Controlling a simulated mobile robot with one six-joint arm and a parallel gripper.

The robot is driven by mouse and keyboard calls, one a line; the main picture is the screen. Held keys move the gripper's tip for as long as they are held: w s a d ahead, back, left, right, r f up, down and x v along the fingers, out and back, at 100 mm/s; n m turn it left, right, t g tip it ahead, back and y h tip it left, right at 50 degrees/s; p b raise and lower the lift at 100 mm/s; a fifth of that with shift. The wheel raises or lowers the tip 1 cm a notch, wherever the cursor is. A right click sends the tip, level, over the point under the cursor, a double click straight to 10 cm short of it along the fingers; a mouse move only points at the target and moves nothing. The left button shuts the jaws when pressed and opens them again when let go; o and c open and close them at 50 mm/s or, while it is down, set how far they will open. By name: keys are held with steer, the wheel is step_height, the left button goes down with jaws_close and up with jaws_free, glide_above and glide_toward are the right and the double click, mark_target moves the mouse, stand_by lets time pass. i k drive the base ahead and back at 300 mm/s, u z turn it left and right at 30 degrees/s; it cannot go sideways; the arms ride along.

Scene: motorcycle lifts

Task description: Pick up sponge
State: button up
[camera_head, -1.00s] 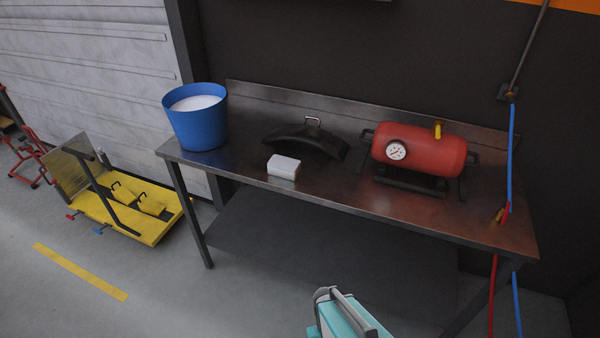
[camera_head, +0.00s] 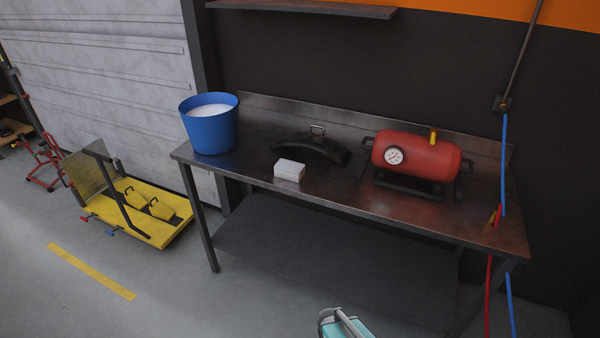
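A small white block (camera_head: 289,171), which looks like the sponge, lies on the front part of the metal workbench (camera_head: 350,206). It is right of the blue bucket (camera_head: 209,133) and just in front of a black curved part with a small handle (camera_head: 308,150). A narrow gap or none separates the block from that part; I cannot tell which. Nothing is holding the block. My gripper's fingers do not show. A teal piece with a grey bar (camera_head: 343,326) is cut off by the bottom edge; I cannot tell whether it is mine.
A red tank with a gauge (camera_head: 420,155) stands on the bench's right side. Blue and red hoses (camera_head: 505,170) hang at its right end. The bucket holds something white. A yellow platform (camera_head: 140,215) stands on the floor at left. Floor before the bench's left end is clear.

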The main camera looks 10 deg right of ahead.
mark_target(290, 170)
steer(key=u, duration=0.2)
steer(key=i, duration=0.6)
steer(key=u, duration=0.3)
steer(key=k, duration=0.2)
steer(key=u, duration=2.85)
